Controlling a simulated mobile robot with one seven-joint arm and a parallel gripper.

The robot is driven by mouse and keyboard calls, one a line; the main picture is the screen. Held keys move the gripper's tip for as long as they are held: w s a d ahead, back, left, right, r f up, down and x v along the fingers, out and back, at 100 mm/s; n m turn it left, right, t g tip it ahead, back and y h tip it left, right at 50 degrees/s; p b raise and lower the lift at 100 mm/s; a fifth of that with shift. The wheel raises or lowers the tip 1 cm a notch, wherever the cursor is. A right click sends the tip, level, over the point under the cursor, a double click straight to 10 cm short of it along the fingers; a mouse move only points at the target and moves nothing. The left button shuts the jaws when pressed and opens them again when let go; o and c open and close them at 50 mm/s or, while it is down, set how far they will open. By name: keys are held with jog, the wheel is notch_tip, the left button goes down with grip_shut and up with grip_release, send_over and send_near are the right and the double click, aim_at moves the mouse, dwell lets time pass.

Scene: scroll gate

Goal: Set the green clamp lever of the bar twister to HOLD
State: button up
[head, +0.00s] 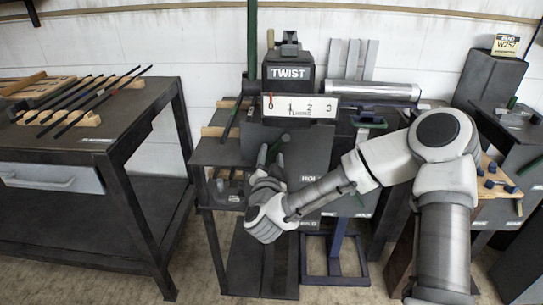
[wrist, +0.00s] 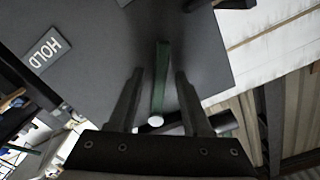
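The bar twister (head: 290,88) stands mid-picture in the head view, with a TWIST label and a TURNS scale (head: 300,108) whose red pointer is near 0. The green clamp lever (wrist: 161,75) shows in the wrist view against the dark front panel, with a pale round end towards me. A HOLD plate (wrist: 48,48) is on the panel to the lever's upper left; it is partly covered in the head view (head: 310,178). My gripper (wrist: 160,85) is open, one finger on each side of the lever, with gaps showing. My gripper (head: 268,158) hides much of the lever in the head view.
A dark table (head: 95,140) with several bars on a wooden rack stands to the left. A tall green bar (head: 252,40) rises beside the twister. A metal roller (head: 375,91) lies to the right, and a dark stand with a W257 sign (head: 507,45) is further right.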

grip_shut()
dwell(1.2)
